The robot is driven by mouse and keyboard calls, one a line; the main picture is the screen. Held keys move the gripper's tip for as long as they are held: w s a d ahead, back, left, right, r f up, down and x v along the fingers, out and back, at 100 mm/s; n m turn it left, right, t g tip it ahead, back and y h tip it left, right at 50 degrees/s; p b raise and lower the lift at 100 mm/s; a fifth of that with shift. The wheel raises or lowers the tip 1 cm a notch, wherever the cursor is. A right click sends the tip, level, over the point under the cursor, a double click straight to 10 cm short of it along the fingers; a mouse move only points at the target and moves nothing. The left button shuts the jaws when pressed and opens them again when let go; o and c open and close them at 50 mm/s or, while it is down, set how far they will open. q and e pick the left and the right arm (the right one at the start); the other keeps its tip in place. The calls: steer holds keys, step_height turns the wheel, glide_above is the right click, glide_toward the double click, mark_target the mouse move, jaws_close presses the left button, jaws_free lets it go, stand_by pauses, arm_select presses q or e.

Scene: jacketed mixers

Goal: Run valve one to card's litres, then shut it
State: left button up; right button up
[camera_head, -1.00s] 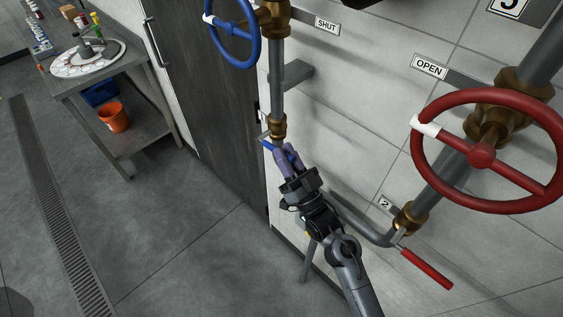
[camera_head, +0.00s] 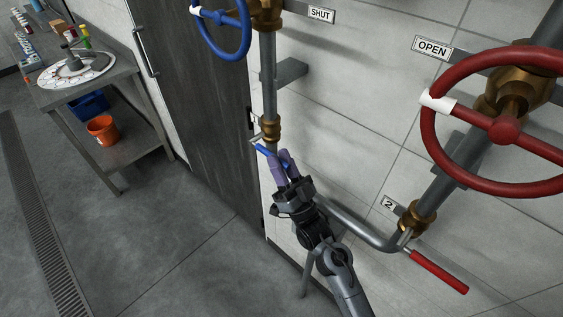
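My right gripper (camera_head: 280,158) has its two purple fingers at the blue lever (camera_head: 262,149) below the left pipe's brass fitting (camera_head: 271,130). The fingers hide part of the lever, and I cannot tell whether they grip it. Above is a blue handwheel (camera_head: 243,35) with a white mark on its rim, by a SHUT sign (camera_head: 320,14). At right is a red handwheel (camera_head: 504,130) with a white mark, by an OPEN sign (camera_head: 432,48). A red lever (camera_head: 440,272) hangs below the right pipe's fitting, near a "2" tag (camera_head: 388,204). No card with litres is readable. My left gripper is out of view.
A grey pipe (camera_head: 360,232) runs low along the tiled wall. The floor at lower left is clear.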

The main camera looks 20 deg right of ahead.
steer(key=shift+o, duration=1)
steer(key=shift+s, duration=0.1)
steer(key=b+v, duration=0.1)
steer(key=v, duration=0.9)
steer(key=shift+s+f, duration=0.2)
steer(key=shift+f, duration=0.05)
steer(key=shift+d, duration=0.1)
